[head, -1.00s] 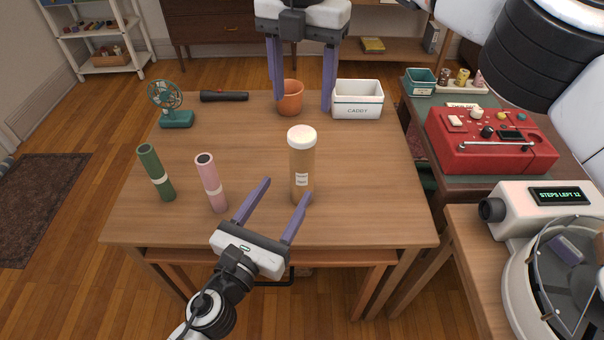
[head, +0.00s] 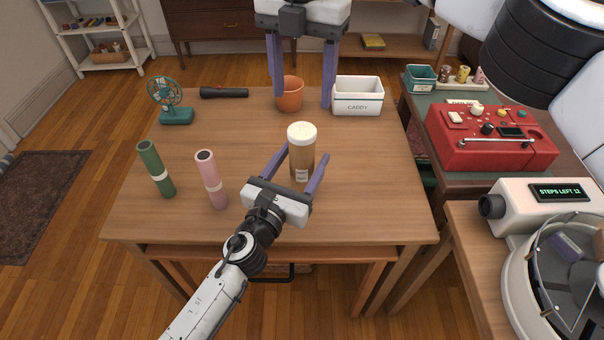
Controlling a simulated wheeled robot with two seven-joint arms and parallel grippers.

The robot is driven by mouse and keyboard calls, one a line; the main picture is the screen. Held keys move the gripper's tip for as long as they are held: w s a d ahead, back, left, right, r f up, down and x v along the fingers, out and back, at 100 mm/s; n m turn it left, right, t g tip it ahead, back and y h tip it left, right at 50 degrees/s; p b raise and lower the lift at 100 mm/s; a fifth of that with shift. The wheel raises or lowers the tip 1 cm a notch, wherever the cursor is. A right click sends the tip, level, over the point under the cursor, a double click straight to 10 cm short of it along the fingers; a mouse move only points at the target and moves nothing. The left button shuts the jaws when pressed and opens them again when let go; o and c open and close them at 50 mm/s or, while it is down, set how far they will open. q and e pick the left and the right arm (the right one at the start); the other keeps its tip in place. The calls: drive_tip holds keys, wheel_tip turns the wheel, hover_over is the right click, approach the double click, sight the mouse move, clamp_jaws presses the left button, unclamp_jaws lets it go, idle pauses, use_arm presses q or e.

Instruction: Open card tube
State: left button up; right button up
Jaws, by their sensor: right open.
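The card tube (head: 301,158) is a tan cylinder with a white cap and a small label. It stands upright on the wooden table (head: 220,135), its cap on. My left gripper (head: 306,151), low in the head view, is open with its purple fingers on either side of the tube. A gap shows at the right finger; contact at the left finger is unclear. The tube's foot is partly hidden by this gripper. My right gripper (head: 300,106) is open and empty at the top, its fingers in front of and beside the orange pot (head: 290,94).
A green tube (head: 155,168) and a pink tube (head: 211,180) stand at the left. A teal fan (head: 175,115), a black torch (head: 224,92) and a white caddy (head: 358,104) are at the back. A red device (head: 490,145) is on the right-hand table. The table's right front is clear.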

sight(302, 131)
use_arm(q)
clamp_jaws()
use_arm(e)
drive_tip(key=shift+o, duration=0.8)
drive_tip(key=shift+s+f+n, duration=0.3)
drive_tip(key=shift+s+n, duration=0.1)
drive_tip(key=shift+s+f+n+t, duration=0.2)
drive_tip(key=shift+s+n+t, duration=0.1)
drive_tip(key=shift+s+n, duration=0.6)
drive_tip(key=s+d+r+n+t, duration=0.1)
drive_tip(key=s+r+n+t, duration=0.2)
drive_tip(key=r+n+t, duration=0.1)
drive_tip(key=shift+y, duration=0.4)
drive_tip(key=x, duration=1.1)
drive_tip(key=shift+w+f, duration=0.1)
drive_tip(key=shift+f, duration=0.2)
